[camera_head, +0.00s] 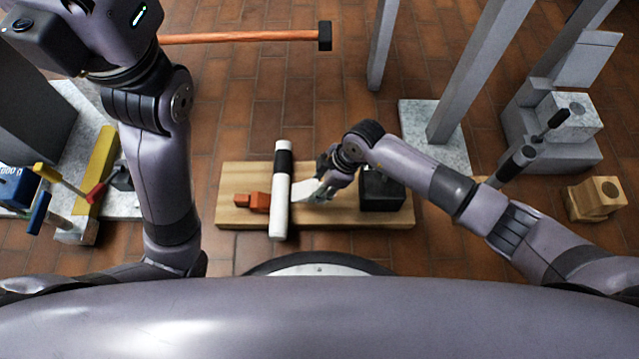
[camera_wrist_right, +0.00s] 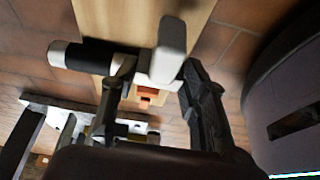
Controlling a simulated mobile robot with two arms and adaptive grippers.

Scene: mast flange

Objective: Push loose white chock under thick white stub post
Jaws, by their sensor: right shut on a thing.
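The thick white post (camera_head: 279,205) with a black band lies across the wooden board in the head view, its near end over the front edge. An orange chock (camera_head: 258,202) sits against its left side. My right gripper (camera_head: 326,184) is on the post's right side, shut on the loose white chock (camera_head: 307,190). The chock is close to the post; whether they touch is unclear. In the right wrist view, a pale piece (camera_wrist_right: 172,50) shows between the gripper's fingers (camera_wrist_right: 162,85), and the black band (camera_wrist_right: 97,54) is at left. My left gripper is out of view.
The wooden board (camera_head: 231,180) lies on brick tiles and carries a black block (camera_head: 382,188) right of my gripper. A hammer (camera_head: 325,36) is at the top. Grey posts (camera_head: 468,75) stand at right, with a wooden block (camera_head: 595,198). A yellow bar (camera_head: 97,168) is at left.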

